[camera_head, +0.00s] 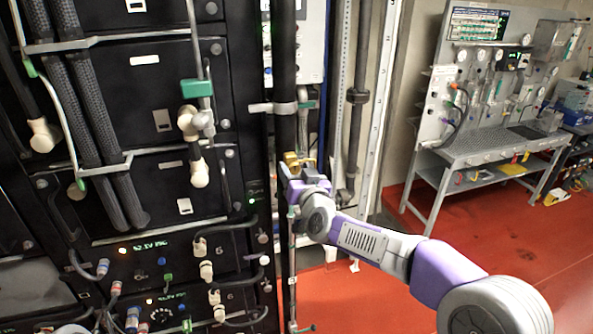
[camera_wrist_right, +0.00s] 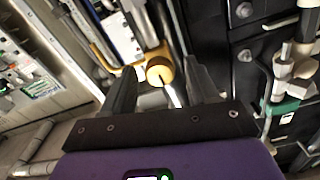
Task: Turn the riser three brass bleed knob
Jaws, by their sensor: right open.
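The brass bleed knob (camera_wrist_right: 159,71) is a round yellow-gold knob with a bent brass piece beside it. In the wrist view it shows between and beyond the two dark fingers of my right gripper (camera_wrist_right: 160,82), which is open and empty. In the head view, brass (camera_head: 292,160) shows on the vertical riser pipe, just above and at the tip of my right gripper (camera_head: 297,172). I cannot tell whether the fingers touch the knob. My wrist hides part of the riser below it. My left gripper is not in view.
A black battery rack (camera_head: 160,110) with braided hoses and pipes fills the left. A green-handled valve (camera_head: 196,89) stands on it, left of the riser; its green handle also shows in the wrist view (camera_wrist_right: 283,106). A grey workbench (camera_head: 490,148) stands at the right on open red floor (camera_head: 440,240).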

